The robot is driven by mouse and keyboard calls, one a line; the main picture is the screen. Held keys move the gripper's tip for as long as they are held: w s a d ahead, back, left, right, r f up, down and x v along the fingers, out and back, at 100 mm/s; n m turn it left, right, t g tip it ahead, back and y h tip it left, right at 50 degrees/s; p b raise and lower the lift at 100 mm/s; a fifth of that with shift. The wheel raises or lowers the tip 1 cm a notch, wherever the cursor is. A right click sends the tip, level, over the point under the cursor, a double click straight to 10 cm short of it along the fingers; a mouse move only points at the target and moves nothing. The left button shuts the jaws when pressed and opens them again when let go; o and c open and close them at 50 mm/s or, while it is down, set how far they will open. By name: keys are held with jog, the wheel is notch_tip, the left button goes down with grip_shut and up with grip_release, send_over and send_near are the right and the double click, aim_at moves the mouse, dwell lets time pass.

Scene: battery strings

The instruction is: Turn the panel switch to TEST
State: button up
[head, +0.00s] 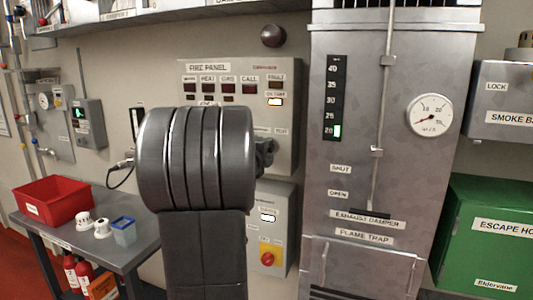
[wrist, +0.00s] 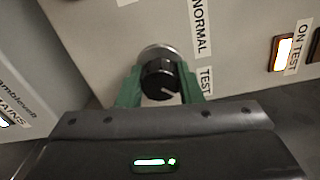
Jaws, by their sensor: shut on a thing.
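The panel switch is a round black knob (wrist: 160,80) on a silver collar, with a short white pointer line. In the wrist view the line slants down and right, towards the side with the TEST label (wrist: 205,82). The NORMAL label (wrist: 200,28) is further up. My gripper (wrist: 158,92) has its green fingers on both sides of the knob, shut on it. The ON TEST lamp (wrist: 283,52) is lit.
A grey exhaust damper cabinet (head: 356,190) with a gauge stands right of the panel. A lower box with a red-and-yellow switch (head: 267,258) is below. A side table (head: 85,238) holds a red bin (head: 52,203), white cups and a blue container.

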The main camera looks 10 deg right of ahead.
jog(key=shift+m, duration=0.3)
jog(key=shift+f, duration=0.1)
jog(key=o, duration=1)
jog(key=shift+c, duration=0.2)
jog(key=b+v, duration=0.1)
jog(key=v, duration=1.3)
jog(key=shift+w, duration=0.1)
jog(key=p+x, duration=0.1)
jog(key=x, duration=1.3)
